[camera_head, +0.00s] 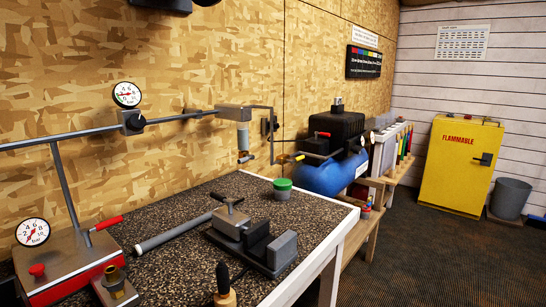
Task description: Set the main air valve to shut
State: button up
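Several valve-like parts show, and I cannot tell for sure which is the main air valve. A small yellow lever (289,158) sits on the pipe drop by the wall, close to the blue compressor (330,173). A red-handled lever (108,222) stands on the grey and red unit (70,262) at the near left, slanting up to the right. A small red handle (322,134) also shows on top of the compressor. My gripper is not visible, and nothing is seen touching these levers.
The dark speckled bench (190,262) carries a vise (256,240), a grey tube (172,232) and a green-lidded pot (283,188). Gauges (127,94) (33,232) show at left. A yellow cabinet (461,165) and a bin (510,197) stand far right. The floor at right is clear.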

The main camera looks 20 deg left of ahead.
aim_at(292, 162)
jog(key=i+l+u, duration=0.3)
jog(key=i+u, duration=0.15)
jog(key=i+l+u, duration=0.4)
jog(key=i+l, duration=0.65)
jog(key=i+l+z, duration=0.1)
jog(key=i+l, duration=1.1)
jog(key=i, duration=0.3)
